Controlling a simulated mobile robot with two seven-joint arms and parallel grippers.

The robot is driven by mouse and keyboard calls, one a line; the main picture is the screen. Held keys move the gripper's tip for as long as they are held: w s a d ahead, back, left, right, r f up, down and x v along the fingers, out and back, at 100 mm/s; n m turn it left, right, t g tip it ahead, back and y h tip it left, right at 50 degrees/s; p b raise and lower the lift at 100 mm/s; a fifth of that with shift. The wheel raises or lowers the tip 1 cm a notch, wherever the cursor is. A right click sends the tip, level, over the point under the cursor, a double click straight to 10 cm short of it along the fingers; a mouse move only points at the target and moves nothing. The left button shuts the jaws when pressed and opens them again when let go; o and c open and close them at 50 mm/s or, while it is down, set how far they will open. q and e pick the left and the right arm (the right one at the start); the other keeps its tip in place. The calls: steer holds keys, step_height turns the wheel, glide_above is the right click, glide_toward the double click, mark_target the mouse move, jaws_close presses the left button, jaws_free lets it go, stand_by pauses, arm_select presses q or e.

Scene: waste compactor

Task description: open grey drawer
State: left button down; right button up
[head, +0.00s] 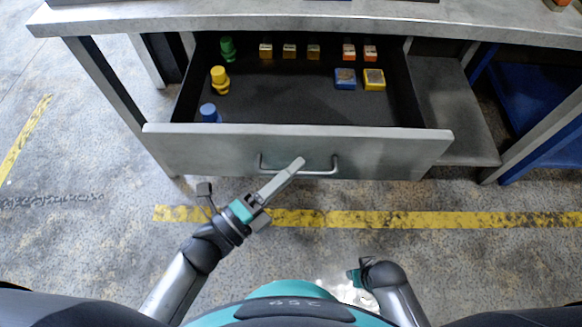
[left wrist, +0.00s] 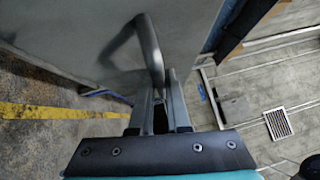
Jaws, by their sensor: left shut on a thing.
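The grey drawer (head: 200,150) is pulled out from under the workbench, and its dark inside shows from above. Its metal bar handle (head: 325,172) is on the front panel. My left gripper (head: 297,164) is at the handle's left part, shut on the bar. In the left wrist view the handle (left wrist: 151,50) runs down between the fingers (left wrist: 160,95), close to the drawer front (left wrist: 85,35). My right gripper (head: 354,280) is low in the head view, away from the drawer; its fingers are not clear.
In the drawer are a green piece (head: 227,49), a yellow piece (head: 220,81), a blue piece (head: 209,113) and several small blocks. The grey worktop (head: 330,22) overhangs the back of the drawer. A lower shelf (head: 455,115) is to the right. The floor before the drawer is clear.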

arm_select(q)
steer(key=c, duration=0.9)
jaws_free()
steer(key=shift+s+a, duration=0.2)
steer(key=p+v, duration=0.1)
steer(key=v, duration=1.3)
steer(key=shift+s+a+f, duration=0.15)
steer(key=shift+s+a, duration=0.05)
steer(key=shift+s, duration=0.1)
arm_select(e)
steer(key=shift+s+d+f, duration=0.4)
steer(key=shift+s+f, duration=0.05)
steer(key=shift+f, duration=0.15)
steer(key=shift+s+d+f, duration=0.35)
steer(key=shift+s+f, duration=0.05)
steer(key=shift+f, duration=0.2)
